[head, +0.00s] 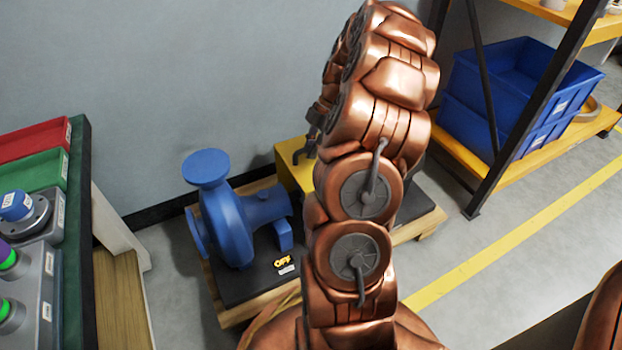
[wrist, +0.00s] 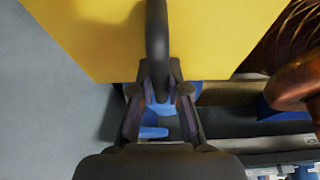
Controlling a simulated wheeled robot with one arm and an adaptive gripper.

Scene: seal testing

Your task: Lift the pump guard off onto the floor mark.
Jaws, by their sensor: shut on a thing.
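The yellow pump guard (head: 291,172) stands behind my arm in the head view, just right of the blue pump (head: 236,215). Most of it is hidden by the arm. In the wrist view the guard (wrist: 90,38) is a broad yellow face with a dark arched handle (wrist: 157,38). My gripper (wrist: 159,88) is shut on that handle. I cannot tell whether the guard is resting on the base or slightly raised. I cannot make out a separate floor mark.
A shelf with blue bins (head: 500,100) is at right. A yellow stripe (head: 500,255) crosses open floor. A bench with trays (head: 35,150) is at left.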

